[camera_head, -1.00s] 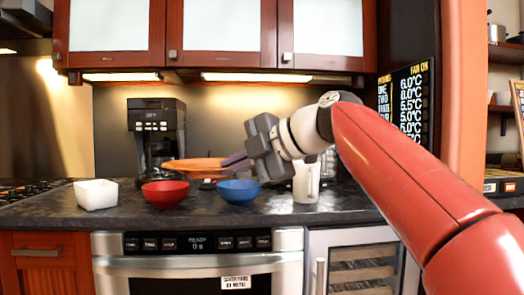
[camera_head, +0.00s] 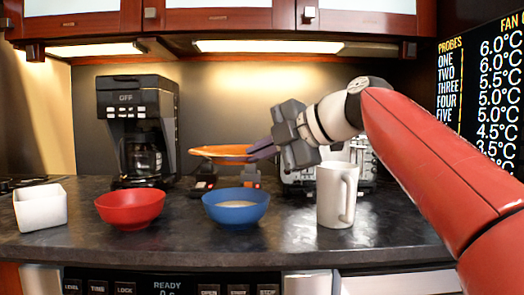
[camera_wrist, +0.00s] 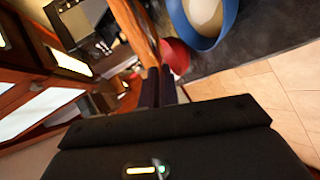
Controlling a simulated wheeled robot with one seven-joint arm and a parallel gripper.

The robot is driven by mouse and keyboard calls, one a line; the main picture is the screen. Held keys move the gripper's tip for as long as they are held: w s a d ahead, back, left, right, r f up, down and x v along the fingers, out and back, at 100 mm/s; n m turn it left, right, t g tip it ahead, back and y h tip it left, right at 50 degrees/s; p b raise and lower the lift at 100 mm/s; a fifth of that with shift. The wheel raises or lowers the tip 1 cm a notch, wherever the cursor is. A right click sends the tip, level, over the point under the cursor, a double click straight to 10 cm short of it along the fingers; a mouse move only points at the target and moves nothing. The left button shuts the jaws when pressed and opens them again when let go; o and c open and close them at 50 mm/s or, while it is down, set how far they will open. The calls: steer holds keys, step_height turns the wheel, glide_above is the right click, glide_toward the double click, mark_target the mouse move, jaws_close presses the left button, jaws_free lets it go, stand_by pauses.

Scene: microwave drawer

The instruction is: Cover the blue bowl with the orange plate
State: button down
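The blue bowl (camera_head: 236,213) stands upright on the dark counter, its top open, with something pale inside. It also shows at the top of the wrist view (camera_wrist: 222,35). My gripper (camera_head: 254,152) is shut on the rim of the orange plate (camera_head: 220,151), at the plate's right side. The plate is held roughly level in the air, higher in the picture than the blue bowl and apart from it. In the wrist view the orange plate (camera_wrist: 138,32) shows nearly edge-on beyond the dark fingers (camera_wrist: 159,85); the grip itself is partly hidden.
A red bowl (camera_head: 130,210) and a white square bowl (camera_head: 40,208) stand left of the blue bowl. A white mug (camera_head: 334,196) stands to its right, below my arm. A coffee maker (camera_head: 138,130) and a toaster (camera_head: 366,160) are behind. Cabinets (camera_head: 240,18) hang above.

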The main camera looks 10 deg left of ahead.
steer(key=shift+f+b, duration=0.2)
steer(key=shift+b, duration=0.3)
step_height(320, 180, down, 7)
steer(key=b, duration=0.7)
steer(key=shift+b, duration=0.3)
steer(key=shift+s+f+b, duration=0.1)
steer(key=shift+f+b, duration=0.5)
steer(key=shift+b, duration=0.4)
stand_by(1.8)
steer(key=c, duration=2.1)
jaws_free()
steer(key=o, duration=0.5)
steer(key=shift+o, duration=0.2)
steer(key=shift+d+f, duration=0.1)
